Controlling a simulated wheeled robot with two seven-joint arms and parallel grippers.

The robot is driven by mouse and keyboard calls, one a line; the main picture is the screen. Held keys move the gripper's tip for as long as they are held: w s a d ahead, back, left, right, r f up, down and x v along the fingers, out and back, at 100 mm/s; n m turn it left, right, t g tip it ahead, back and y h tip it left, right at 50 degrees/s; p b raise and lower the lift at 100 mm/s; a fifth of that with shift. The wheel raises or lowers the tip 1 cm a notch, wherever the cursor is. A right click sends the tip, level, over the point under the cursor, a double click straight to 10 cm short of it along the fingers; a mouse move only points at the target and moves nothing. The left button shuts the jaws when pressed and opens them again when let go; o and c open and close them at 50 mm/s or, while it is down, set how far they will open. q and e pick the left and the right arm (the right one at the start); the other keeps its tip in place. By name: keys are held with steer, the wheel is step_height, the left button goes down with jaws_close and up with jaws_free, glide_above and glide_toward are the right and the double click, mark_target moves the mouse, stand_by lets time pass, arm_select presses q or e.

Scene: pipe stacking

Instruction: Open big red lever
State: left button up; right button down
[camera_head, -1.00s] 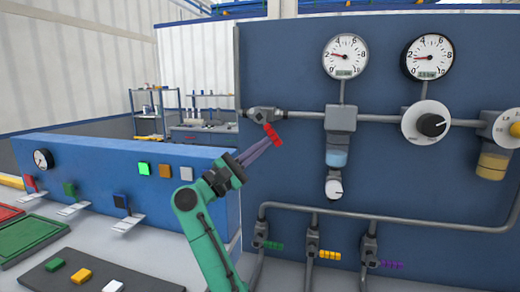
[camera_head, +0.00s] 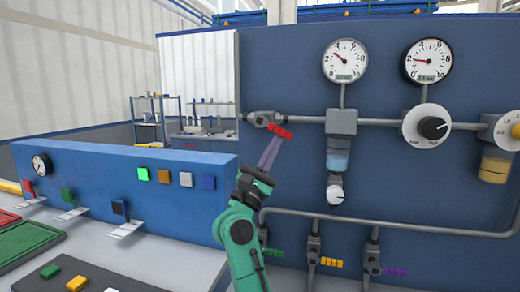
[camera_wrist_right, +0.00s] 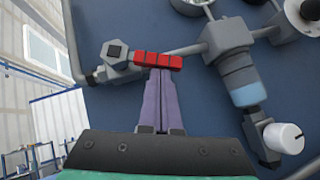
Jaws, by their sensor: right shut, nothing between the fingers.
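The big red lever (camera_head: 280,131) is a ribbed red handle on a grey valve (camera_head: 260,119) at the left end of the upper pipe. It slopes slightly down to the right, close to the pipe's line. It also shows in the right wrist view (camera_wrist_right: 146,58), lying across the fingertips, with the valve at its left. My right gripper (camera_head: 272,141) is shut and empty. Its purple fingers reach up to the lever from below, and the tips appear to touch its underside. My left gripper is not in view.
Two round gauges (camera_head: 345,61) and a white dial (camera_head: 426,125) are on the blue panel. A lower pipe (camera_head: 390,223) carries green, yellow and purple handles below. A blue console (camera_head: 110,185) with coloured buttons and small levers stands at the left.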

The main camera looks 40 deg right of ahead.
mark_target(285, 134)
steer(key=n+t+p, duration=0.1)
steer(key=n+t, duration=0.1)
steer(key=s+r+n+t+y+p, duration=0.1)
steer(key=n+t, duration=0.1)
steer(key=d+r+n+t+p, duration=0.1)
steer(key=n+t, duration=0.1)
steer(key=n, duration=0.1)
steer(key=shift+s+y+p, duration=0.15)
steer(key=shift+y+p, duration=0.15)
steer(key=shift+p, duration=0.1)
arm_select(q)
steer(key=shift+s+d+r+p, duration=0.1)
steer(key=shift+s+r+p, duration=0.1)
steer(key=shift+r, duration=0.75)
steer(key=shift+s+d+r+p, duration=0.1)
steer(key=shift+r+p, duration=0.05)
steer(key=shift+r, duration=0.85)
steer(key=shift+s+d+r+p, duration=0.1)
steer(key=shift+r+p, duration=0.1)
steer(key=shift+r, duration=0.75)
arm_select(e)
steer(key=shift+s+r+t, duration=0.1)
steer(key=shift+s+t, duration=0.05)
steer(key=shift+t, duration=0.15)
steer(key=shift+d, duration=0.1)
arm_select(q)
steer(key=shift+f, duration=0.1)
